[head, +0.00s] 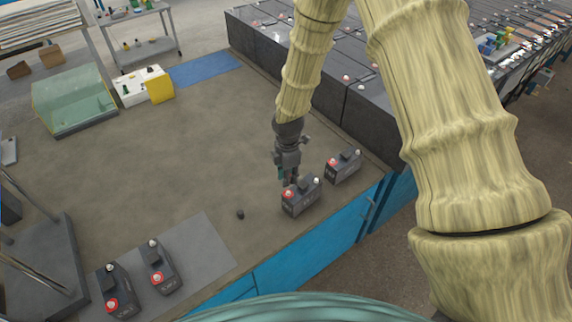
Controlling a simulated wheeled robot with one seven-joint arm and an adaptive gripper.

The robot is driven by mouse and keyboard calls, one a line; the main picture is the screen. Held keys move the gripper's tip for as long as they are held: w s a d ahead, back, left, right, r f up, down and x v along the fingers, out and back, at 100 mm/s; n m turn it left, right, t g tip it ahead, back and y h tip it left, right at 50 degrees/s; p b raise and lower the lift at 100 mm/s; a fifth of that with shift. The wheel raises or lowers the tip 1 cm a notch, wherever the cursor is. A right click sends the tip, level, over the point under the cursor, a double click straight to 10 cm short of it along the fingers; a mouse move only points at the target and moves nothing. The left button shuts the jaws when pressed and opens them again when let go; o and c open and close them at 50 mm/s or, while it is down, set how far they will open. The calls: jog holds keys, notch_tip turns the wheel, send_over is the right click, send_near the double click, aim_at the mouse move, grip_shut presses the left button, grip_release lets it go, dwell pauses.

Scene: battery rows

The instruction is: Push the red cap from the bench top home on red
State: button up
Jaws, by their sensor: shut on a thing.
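My gripper (288,178) points down over the near battery (302,200), at its left end where the red terminal is. It is shut on the red cap (288,194), a small red patch right below the fingertips. The cap and the red terminal run together at this size. I cannot tell how far down the cap sits. The battery stands upright near the bench's front edge, with a pale post at its right end.
A second battery (343,168) stands close behind to the right. A small dark cap (240,214) lies left on the bench top (190,140). Two batteries (117,290) stand on a grey mat (205,245) at front left. A dark wall of battery blocks (370,120) borders the right.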

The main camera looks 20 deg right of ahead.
aim_at(288, 191)
jog(key=shift+d+f+b, duration=0.2)
jog(key=shift+f+b, duration=0.45)
jog(key=shift+f, duration=0.25)
jog(key=shift+a+f+b, duration=0.1)
jog(key=shift+f+b, duration=0.75)
jog(key=shift+f, duration=0.5)
jog(key=shift+f+b, duration=0.4)
jog(key=shift+f, duration=1)
dwell(2.3)
jog(key=o, duration=1.3)
jog(key=shift+r, duration=0.1)
jog(key=shift+r+p, duration=2.3)
jog(key=shift+r, duration=1.1)
